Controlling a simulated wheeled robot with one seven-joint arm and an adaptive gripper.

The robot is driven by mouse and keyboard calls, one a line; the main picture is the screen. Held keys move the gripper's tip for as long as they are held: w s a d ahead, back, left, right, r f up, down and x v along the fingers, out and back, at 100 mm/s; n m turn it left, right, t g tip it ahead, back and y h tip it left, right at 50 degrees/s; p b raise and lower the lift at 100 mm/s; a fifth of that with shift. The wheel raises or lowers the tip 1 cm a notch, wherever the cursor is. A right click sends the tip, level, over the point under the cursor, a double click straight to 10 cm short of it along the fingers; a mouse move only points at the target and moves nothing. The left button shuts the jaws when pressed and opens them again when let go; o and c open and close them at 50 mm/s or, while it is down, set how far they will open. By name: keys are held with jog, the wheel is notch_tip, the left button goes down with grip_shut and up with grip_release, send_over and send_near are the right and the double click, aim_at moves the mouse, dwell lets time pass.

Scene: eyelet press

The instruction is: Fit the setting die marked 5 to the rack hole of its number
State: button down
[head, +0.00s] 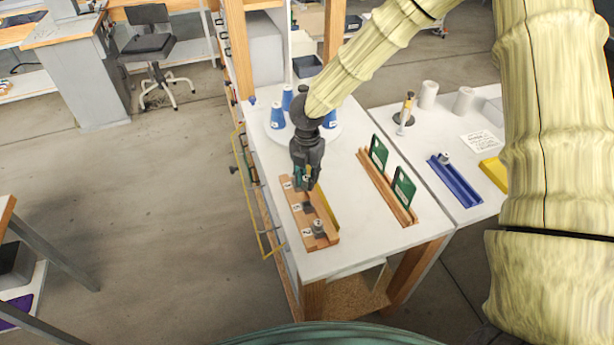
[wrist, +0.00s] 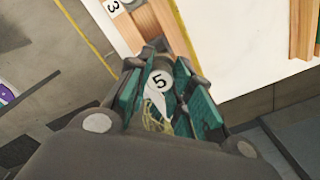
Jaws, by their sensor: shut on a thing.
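My gripper (head: 306,184) is shut on the setting die marked 5; the die's round white face with the number shows between the green finger pads in the wrist view (wrist: 160,82). In the head view the fingers mostly hide the die. The wooden rack (head: 328,240) lies on the white bench below my gripper, with white number labels along its left side. My gripper is over its far end, and its height above the rack is hard to judge. A grey die (head: 318,228) stands at the rack's near end. The rack also shows in the wrist view (wrist: 128,34), with a label 3 near the top edge.
A wooden rail with green cards (head: 403,187) stands right of the rack. Blue cones (head: 278,118) stand on a white round plate behind my gripper. A blue tray (head: 455,182) and white spools (head: 428,95) are on the right bench. Bare bench lies between rack and rail.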

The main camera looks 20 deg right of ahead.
jog(key=shift+f+b, duration=1.55)
jog(key=shift+f, duration=1.25)
jog(key=shift+f+p, duration=0.3)
jog(key=shift+f, duration=0.15)
dwell(2.1)
jog(key=shift+f+b, duration=0.7)
jog(key=shift+f, duration=0.45)
dwell(0.4)
jog(key=c, duration=1.2)
grip_release()
jog(key=shift+r, duration=0.15)
